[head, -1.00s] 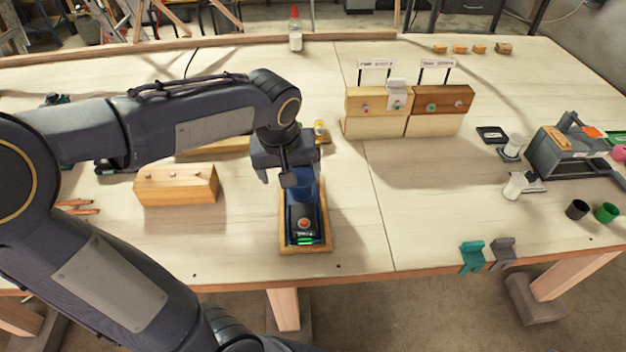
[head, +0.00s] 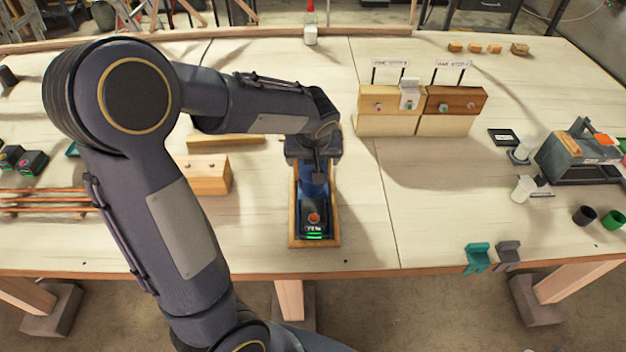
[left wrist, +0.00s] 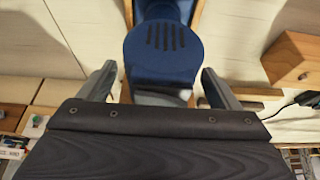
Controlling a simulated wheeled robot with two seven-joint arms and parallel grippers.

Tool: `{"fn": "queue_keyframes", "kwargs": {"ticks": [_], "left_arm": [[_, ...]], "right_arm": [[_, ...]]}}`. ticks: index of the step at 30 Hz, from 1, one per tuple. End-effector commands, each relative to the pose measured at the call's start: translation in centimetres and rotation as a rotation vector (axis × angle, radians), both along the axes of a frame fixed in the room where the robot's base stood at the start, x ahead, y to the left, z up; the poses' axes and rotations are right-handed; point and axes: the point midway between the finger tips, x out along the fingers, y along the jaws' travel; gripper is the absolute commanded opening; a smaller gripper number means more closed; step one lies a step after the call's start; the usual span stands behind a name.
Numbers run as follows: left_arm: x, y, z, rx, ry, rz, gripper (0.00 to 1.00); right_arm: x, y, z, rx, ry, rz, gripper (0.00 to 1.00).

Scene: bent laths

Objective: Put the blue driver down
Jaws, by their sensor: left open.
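The blue driver (head: 315,190) lies in a shallow wooden tray (head: 294,238) near the table's front edge. Its black base end with an orange button and a green light faces the front. My left gripper (head: 314,172) is just behind and above the driver's rear end, partly hiding it. In the left wrist view the gripper's two fingers (left wrist: 158,88) stand apart, with the driver's rounded blue end (left wrist: 162,52) beyond and between them, not visibly touching either. My right gripper does not show.
A wooden block with holes (head: 205,176) stands left of the tray. Two labelled blocks (head: 391,110) stand behind it to the right. A grey toolbox (head: 572,155) and cups (head: 584,215) are at far right. Teal and grey clips (head: 478,257) hang on the front edge.

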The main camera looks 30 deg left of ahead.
Motion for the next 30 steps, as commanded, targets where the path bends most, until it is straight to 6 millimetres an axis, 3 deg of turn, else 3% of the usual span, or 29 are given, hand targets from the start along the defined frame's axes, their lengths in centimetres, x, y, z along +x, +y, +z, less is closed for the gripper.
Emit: {"fn": "queue_keyframes", "kwargs": {"ticks": [4, 23, 30], "left_arm": [[-0.01, 0.01, 0.01, 0.000, 0.000, 0.000, 0.82], [0.00, 0.00, 0.06, 0.000, 0.000, 0.000, 0.00], [0.11, -0.01, 0.28, 0.000, -0.006, 0.000, 0.00]], "right_arm": [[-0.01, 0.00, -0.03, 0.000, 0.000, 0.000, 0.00], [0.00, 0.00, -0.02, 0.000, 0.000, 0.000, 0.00], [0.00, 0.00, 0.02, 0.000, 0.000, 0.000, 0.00]]}}
